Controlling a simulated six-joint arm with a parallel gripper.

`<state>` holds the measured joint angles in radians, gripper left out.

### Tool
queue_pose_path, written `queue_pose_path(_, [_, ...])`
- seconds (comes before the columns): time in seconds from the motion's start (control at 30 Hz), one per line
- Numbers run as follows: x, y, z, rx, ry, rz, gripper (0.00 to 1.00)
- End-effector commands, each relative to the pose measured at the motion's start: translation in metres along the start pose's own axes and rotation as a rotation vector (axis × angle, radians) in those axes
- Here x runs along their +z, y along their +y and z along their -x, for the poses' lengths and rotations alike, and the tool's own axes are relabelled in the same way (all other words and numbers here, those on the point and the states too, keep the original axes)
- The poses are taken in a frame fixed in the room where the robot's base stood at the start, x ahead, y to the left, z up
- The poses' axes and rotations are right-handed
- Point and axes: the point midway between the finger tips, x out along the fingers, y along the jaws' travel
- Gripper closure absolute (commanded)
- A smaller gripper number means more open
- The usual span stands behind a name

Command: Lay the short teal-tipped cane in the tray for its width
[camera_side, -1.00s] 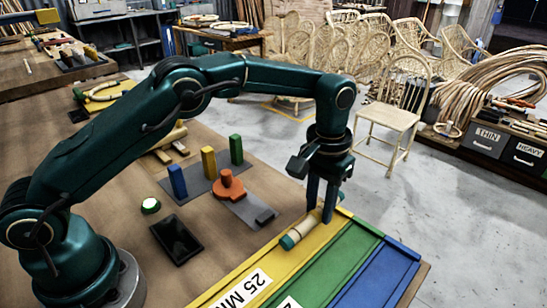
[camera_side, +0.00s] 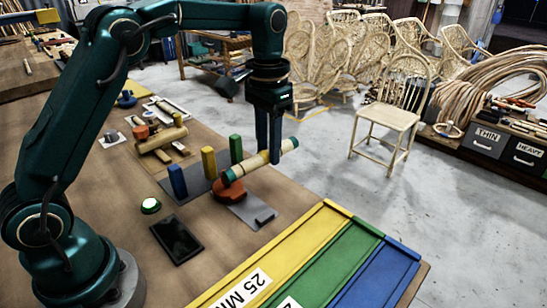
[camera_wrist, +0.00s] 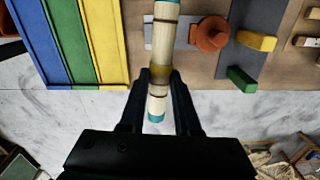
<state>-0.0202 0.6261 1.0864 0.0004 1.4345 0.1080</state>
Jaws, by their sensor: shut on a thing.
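My gripper (camera_side: 268,158) is shut on a short pale cane (camera_side: 245,168) with teal ends and a yellowish band near the jaws. The cane is held up off the bench, slightly tilted in the side view. In the wrist view the cane (camera_wrist: 162,45) runs between the fingers (camera_wrist: 160,80), one teal tip near the jaws and the other at the top edge. The yellow tray (camera_side: 300,236), green tray (camera_side: 330,252) and blue tray (camera_side: 375,272) lie side by side at the bench's front right. No cane shows in them. The yellow one is labelled "25 M", the rest cut off.
An orange round fixture (camera_side: 228,192) is below the cane's left end; whether they touch is unclear. Blue (camera_side: 177,182), yellow (camera_side: 208,162) and green (camera_side: 236,149) blocks stand behind it on a grey plate.

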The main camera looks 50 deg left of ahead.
Motion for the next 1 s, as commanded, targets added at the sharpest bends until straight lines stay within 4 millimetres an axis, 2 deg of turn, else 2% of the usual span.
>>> queue_pose_path(0.17, [-0.003,-0.001,0.000,-0.003,-0.006,-0.276,1.00])
queue_pose_path(0.47, [-0.008,0.005,-0.005,-0.012,-0.015,-0.920,1.00])
queue_pose_path(1.0, [-0.014,0.044,-0.018,-0.041,-0.017,-2.146,1.00])
